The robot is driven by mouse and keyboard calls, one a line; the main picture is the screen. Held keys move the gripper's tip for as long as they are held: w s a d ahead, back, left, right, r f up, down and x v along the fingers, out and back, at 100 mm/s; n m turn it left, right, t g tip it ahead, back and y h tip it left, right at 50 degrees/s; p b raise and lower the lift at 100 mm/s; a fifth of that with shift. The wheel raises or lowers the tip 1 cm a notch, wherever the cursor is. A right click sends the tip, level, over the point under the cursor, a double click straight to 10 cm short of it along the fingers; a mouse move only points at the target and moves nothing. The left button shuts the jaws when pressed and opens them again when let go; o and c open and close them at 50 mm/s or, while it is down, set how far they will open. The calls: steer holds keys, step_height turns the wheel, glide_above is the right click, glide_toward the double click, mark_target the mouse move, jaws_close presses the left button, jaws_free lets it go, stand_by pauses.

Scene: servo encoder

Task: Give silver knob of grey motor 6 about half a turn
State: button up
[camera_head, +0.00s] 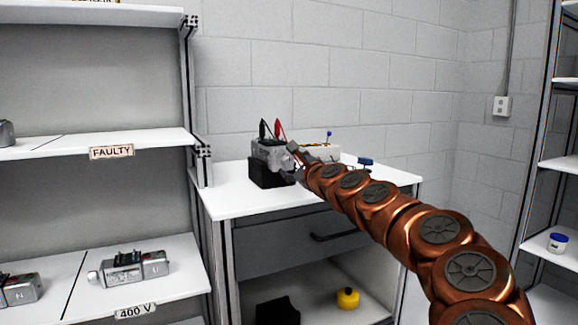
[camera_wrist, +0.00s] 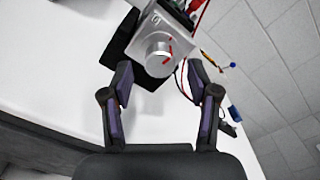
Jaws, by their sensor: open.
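The grey motor (camera_head: 270,153) rests on a black block (camera_head: 268,175) on the white bench top, with red and black leads on it. In the wrist view the motor (camera_wrist: 172,22) is at the top, and its round silver knob (camera_wrist: 159,58) with a red mark faces me. My gripper (camera_wrist: 159,75) is open, one finger on each side of the knob's near end, with gaps visible. In the head view my gripper (camera_head: 296,158) is at the motor's right side, small and partly merged with it.
A white bench (camera_head: 232,203) holds the motor. Shelves labelled FAULTY (camera_head: 111,152) and 400 V (camera_head: 135,310) stand left, with another grey motor (camera_head: 135,266). A yellow container (camera_head: 347,298) sits below the bench top.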

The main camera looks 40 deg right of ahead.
steer(key=shift+x, duration=1.45)
jaws_close()
steer(key=shift+n, duration=0.3)
